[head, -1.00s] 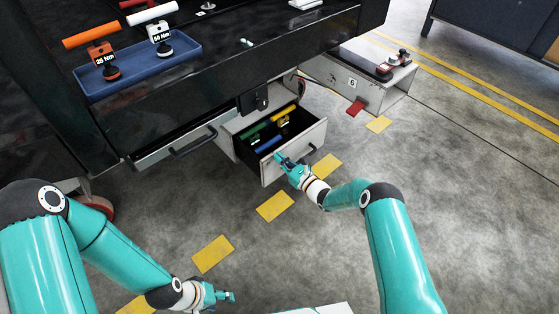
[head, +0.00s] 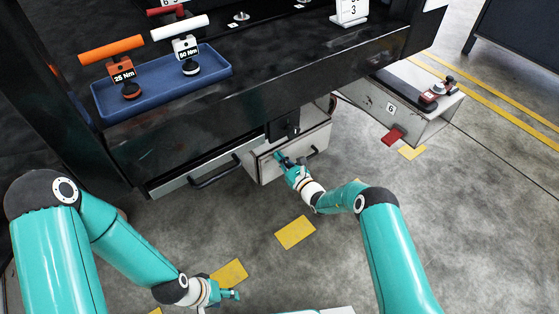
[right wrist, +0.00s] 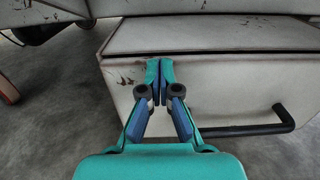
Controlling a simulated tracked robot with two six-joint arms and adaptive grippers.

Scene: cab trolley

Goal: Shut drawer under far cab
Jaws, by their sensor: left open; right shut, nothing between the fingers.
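The grey metal drawer (head: 318,135) hangs under the black trolley bench, with its inside now out of sight. Its worn front (right wrist: 225,75) and dark bar handle (right wrist: 250,128) fill much of the right wrist view. I cannot tell if it sits fully flush. My right gripper (head: 279,157) is shut and empty. In the right wrist view its fingertips (right wrist: 160,62) are at the upper part of the drawer front, left of the handle, and seem to touch it. My left gripper (head: 236,295) is open and empty, low over the floor.
A second drawer with a dark handle (head: 215,177) is at the left. A grey box marked 6 (head: 392,108) with a red pedal (head: 393,135) stands at the right. A blue tray (head: 215,75) with torque tools lies on the bench. The floor in front is clear, with yellow marks.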

